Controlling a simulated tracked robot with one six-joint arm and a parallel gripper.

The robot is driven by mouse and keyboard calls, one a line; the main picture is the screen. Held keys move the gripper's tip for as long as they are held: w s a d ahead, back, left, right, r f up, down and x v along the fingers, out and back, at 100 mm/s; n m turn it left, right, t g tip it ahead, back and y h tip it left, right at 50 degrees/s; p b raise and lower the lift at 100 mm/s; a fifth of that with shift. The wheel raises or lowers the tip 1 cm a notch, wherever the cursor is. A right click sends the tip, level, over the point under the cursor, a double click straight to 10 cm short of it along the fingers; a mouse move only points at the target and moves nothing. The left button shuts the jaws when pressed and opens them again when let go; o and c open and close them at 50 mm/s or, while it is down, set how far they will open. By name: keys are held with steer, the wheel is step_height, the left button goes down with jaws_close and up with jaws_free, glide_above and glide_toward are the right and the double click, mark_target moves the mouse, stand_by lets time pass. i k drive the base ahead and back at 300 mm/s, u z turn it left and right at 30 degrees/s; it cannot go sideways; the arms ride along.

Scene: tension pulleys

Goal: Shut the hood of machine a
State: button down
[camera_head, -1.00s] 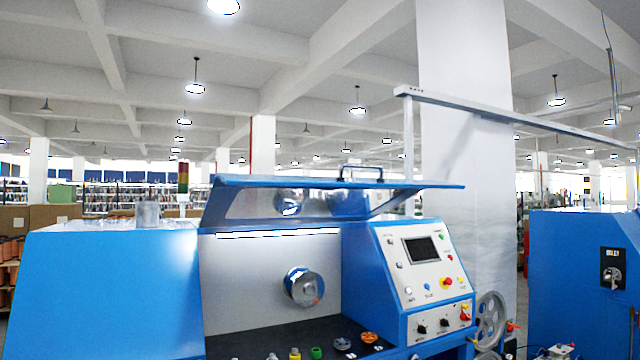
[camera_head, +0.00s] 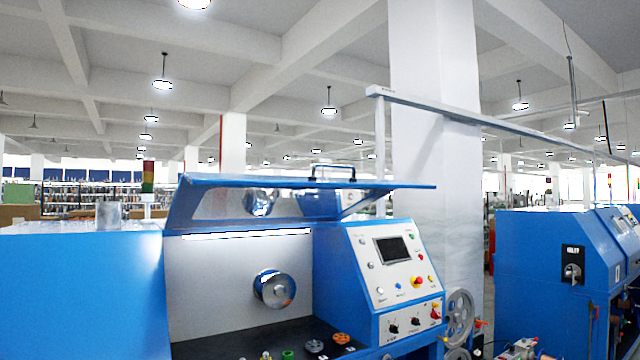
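A blue machine (camera_head: 80,290) with a control panel (camera_head: 395,265) stands in front of me; no label shows whether it is machine a. Its hood (camera_head: 210,205), a blue-framed transparent cover, is raised and tilted open above the work bay. A dark handle (camera_head: 333,170) sits on the hood's upper front edge. Inside the open bay are a silver spindle disc (camera_head: 273,289) on the pale back wall and several small coloured parts on the dark floor. My gripper is not in view.
A second blue machine (camera_head: 540,280) stands to the right, beyond a gap. A spoked wheel (camera_head: 458,315) is at the first machine's right side. A white pillar (camera_head: 435,150) and a metal rail (camera_head: 420,104) rise behind.

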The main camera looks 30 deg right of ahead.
mark_target(282, 199)
steer(key=i, duration=0.9)
steer(key=u, duration=0.05)
